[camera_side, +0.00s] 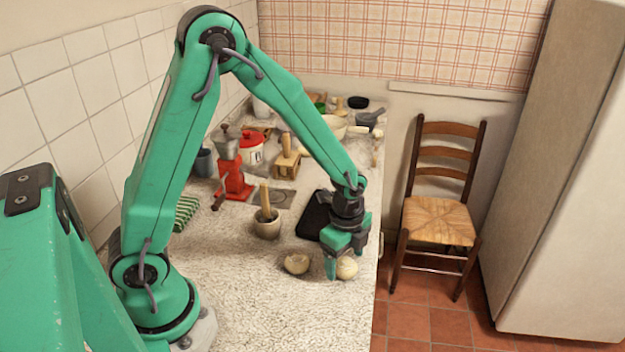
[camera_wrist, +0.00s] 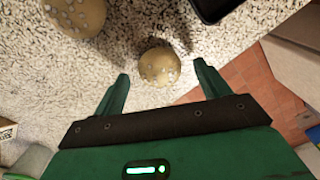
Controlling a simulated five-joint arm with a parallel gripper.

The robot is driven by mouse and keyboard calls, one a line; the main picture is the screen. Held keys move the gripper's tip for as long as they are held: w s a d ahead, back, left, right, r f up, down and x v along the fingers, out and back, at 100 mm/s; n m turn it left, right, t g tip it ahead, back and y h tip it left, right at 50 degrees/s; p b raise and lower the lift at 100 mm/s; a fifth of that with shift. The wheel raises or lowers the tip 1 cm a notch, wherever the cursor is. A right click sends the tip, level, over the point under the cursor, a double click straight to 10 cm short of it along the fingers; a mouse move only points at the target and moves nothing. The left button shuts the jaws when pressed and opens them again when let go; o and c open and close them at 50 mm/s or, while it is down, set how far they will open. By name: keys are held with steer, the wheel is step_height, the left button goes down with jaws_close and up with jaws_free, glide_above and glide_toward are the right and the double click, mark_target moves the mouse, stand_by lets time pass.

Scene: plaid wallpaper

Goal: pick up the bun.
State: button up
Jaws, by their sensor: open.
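A small round tan bun (camera_side: 347,268) with pale specks sits on the speckled counter near its right edge. In the wrist view the bun (camera_wrist: 160,66) shows between and just beyond my fingertips. My gripper (camera_side: 344,258) is open and points down over the bun, with one finger at its left side in the side view. The open fingers also show in the wrist view (camera_wrist: 161,72), with no visible contact on the bun. A second round tan speckled thing (camera_wrist: 76,15) lies close by; it also shows left of my gripper in the side view (camera_side: 297,263).
A black flat board (camera_side: 314,216) lies just behind my gripper. A mortar with a wooden pestle (camera_side: 267,222) and a red grinder (camera_side: 233,175) stand further left. The counter's right edge is close, with a chair (camera_side: 440,220) beyond. The front counter is clear.

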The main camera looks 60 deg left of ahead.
steer(key=shift+f, duration=0.75)
steer(key=shift+c, duration=0.4)
steer(key=c, duration=1)
